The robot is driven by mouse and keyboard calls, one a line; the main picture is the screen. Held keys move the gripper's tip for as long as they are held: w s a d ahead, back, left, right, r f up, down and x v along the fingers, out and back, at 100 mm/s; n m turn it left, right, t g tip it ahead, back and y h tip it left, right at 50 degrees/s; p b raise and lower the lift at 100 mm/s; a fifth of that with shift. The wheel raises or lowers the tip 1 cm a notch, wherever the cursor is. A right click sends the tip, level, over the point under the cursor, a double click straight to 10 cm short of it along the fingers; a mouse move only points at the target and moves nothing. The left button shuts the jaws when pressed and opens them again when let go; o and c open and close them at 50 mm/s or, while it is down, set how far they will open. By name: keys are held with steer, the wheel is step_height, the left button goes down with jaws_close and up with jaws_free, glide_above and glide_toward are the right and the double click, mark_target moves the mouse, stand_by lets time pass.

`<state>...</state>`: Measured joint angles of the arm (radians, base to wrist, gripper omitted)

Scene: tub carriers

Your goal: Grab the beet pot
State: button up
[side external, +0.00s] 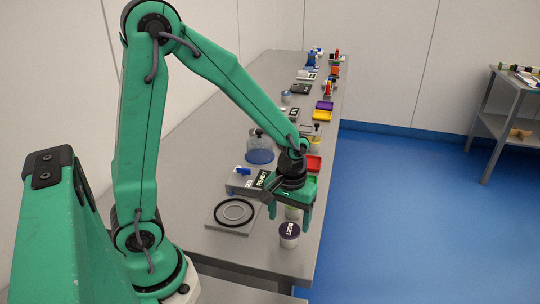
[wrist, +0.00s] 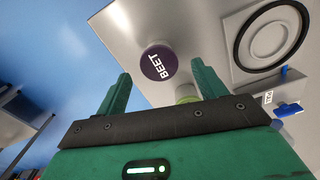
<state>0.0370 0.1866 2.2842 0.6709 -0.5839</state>
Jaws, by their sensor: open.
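The beet pot (side external: 289,235) is a small white tub with a dark purple lid marked BEET. It stands upright near the front right edge of the steel table. In the wrist view its lid (wrist: 158,62) shows beyond the fingertips, roughly between them. My gripper (side external: 290,213) is open and empty, pointing down above the table, a little behind the beet pot in the side view. It also shows in the wrist view (wrist: 162,83), with its two green fingers spread apart. A greenish tub (side external: 293,212) stands partly hidden behind my gripper, close to the beet pot.
A grey plate with a black ring (side external: 210,222) lies left of the beet pot. The table's right edge is close to the pot.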

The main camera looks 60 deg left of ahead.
mark_target(289, 230)
steer(key=shift+d+f, duration=0.1)
steer(key=shift+f, duration=2.4)
steer(key=c, duration=1)
